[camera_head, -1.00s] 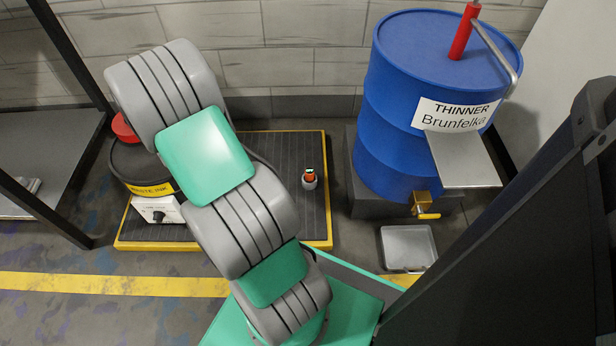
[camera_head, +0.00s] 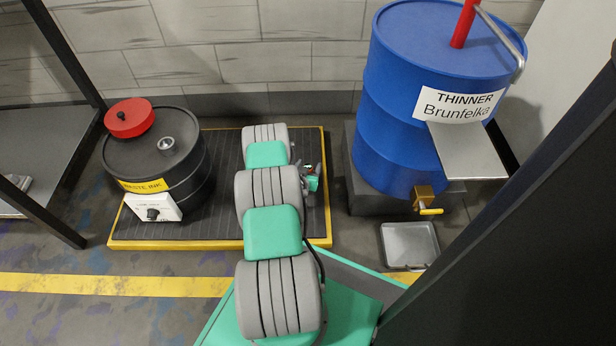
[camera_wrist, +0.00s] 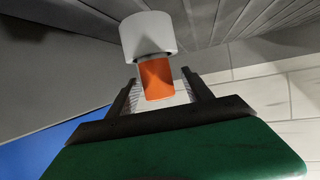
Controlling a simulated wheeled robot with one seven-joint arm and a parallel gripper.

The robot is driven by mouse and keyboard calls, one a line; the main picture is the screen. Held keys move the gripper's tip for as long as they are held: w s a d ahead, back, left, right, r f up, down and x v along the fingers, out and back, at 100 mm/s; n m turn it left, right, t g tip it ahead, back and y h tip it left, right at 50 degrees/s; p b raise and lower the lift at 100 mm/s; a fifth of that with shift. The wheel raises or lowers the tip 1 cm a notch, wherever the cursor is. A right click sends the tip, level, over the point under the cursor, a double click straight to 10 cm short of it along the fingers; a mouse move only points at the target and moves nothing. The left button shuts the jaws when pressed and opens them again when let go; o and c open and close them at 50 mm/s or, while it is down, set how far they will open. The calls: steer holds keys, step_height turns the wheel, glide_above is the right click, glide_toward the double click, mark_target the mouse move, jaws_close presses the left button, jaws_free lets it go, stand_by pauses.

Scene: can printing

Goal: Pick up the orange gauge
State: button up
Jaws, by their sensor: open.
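The orange gauge (camera_wrist: 156,80) shows in the wrist view, its one end in or against a light grey round cup (camera_wrist: 148,34). My gripper (camera_wrist: 159,76) is open, with one finger on each side of the orange part. Gaps show between the fingers and the gauge. In the head view my gripper (camera_head: 313,181) is low over the right part of the black platform, partly hidden behind my arm. The gauge cannot be made out clearly there.
The black platform (camera_head: 228,222) has a yellow edge. On its left stands a dark waste ink drum (camera_head: 190,175) with a red lid (camera_head: 130,118). A blue thinner drum (camera_head: 390,115) stands to the right, with a grey tray (camera_head: 410,246) on the floor before it.

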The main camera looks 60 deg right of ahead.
steer(key=shift+x, duration=0.85)
jaws_close()
